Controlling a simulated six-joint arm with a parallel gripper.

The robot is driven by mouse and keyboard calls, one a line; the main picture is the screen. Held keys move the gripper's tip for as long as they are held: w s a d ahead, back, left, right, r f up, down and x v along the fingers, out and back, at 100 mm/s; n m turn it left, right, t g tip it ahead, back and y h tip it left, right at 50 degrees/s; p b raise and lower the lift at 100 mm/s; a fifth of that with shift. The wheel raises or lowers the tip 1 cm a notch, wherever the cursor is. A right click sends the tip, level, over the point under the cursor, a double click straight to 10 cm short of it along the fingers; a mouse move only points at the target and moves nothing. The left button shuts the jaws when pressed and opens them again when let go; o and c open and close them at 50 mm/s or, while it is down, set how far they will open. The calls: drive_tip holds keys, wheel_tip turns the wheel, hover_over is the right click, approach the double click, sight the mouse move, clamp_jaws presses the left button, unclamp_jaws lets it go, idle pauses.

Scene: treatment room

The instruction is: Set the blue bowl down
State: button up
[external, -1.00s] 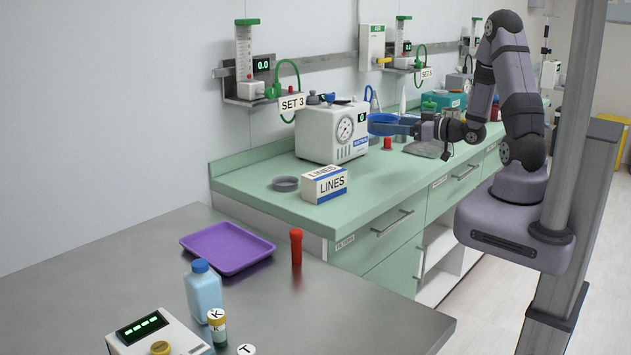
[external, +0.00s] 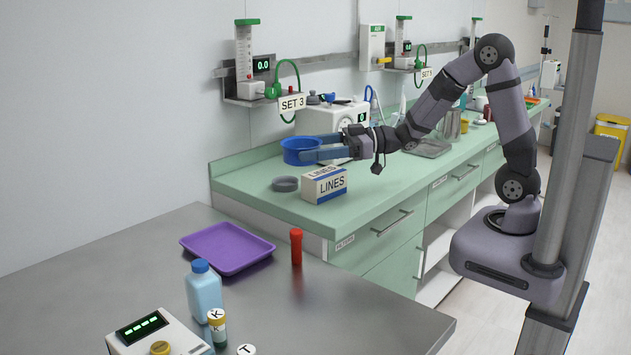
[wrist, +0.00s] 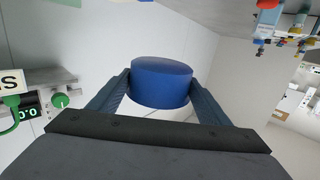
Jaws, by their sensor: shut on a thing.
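The blue bowl (external: 299,150) is held by my gripper (external: 318,148) above the left part of the green counter (external: 240,178). In the external view the bowl looks upright and seems clear of the counter, in front of the white gauge machine. In the wrist view the bowl (wrist: 162,82) sits between the two blue fingers of my gripper (wrist: 160,95). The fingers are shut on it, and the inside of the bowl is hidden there.
A grey round dish (external: 285,184) and the LINES box (external: 324,185) stand on the counter near the bowl. The white gauge machine (external: 325,120) is close behind. A purple tray (external: 227,247) and a red-capped tube (external: 296,247) are on the grey table in front.

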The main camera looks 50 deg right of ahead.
drive_tip(key=s+a+n+g+y+b, duration=0.25)
drive_tip(key=s+a, duration=0.35)
drive_tip(key=a, duration=0.6)
drive_tip(key=n+g+y+b, duration=0.1)
drive_tip(key=n+g+b, duration=0.2)
drive_tip(key=g, duration=0.2)
hover_over(293, 296)
wheel_tip(293, 296, down, 8)
drive_tip(key=shift+f+b, duration=0.3)
drive_tip(key=shift+f, duration=5.3)
drive_tip(key=shift+f, duration=0.15)
drive_tip(key=o, duration=1.2)
